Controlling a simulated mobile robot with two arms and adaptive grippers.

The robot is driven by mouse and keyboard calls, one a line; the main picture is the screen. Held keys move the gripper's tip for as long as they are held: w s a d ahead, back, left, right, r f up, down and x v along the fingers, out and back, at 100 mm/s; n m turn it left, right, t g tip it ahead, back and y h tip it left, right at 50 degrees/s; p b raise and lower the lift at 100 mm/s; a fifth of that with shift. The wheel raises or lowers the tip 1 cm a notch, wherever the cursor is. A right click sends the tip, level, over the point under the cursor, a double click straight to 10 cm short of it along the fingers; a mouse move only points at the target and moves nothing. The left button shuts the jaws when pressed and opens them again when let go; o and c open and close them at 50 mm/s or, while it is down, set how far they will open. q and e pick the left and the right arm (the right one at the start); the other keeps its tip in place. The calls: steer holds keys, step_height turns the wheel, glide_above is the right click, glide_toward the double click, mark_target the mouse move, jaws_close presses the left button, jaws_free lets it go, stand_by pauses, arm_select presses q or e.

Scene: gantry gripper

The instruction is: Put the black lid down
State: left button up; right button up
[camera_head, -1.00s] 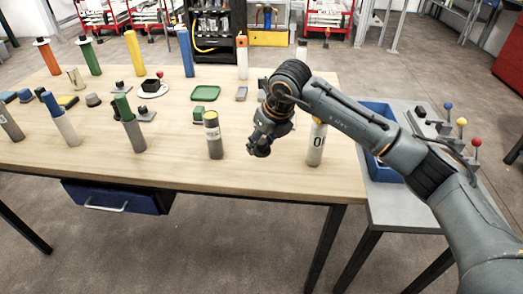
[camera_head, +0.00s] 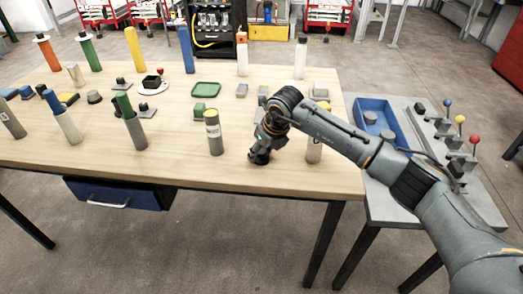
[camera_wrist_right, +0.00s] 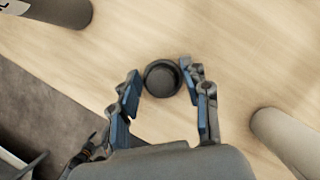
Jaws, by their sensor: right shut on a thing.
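The black lid (camera_wrist_right: 162,78) is a round dark disc with a raised middle, between the fingertips in the right wrist view. My right gripper (camera_wrist_right: 160,80) is shut on it; the right finger touches its edge, while a small gap seems to show by the left finger. In the head view my right gripper (camera_head: 260,156) points down, low over the front of the wooden table (camera_head: 180,175). It hides the lid there, and I cannot tell whether the lid touches the wood. My left gripper is in neither view.
A grey cylinder with a yellow top (camera_head: 214,135) stands left of the gripper. Another cylinder (camera_head: 314,150) stands close on its right, partly behind my arm. A blue bin (camera_head: 393,110) and colored-knob levers (camera_head: 459,120) are on the right. The table's front edge is near.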

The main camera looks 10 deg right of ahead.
steer(key=o, duration=1.1)
steer(key=shift+f, duration=0.1)
steer(key=shift+r, duration=0.25)
steer(key=b+v, duration=0.1)
steer(key=v, duration=1.1)
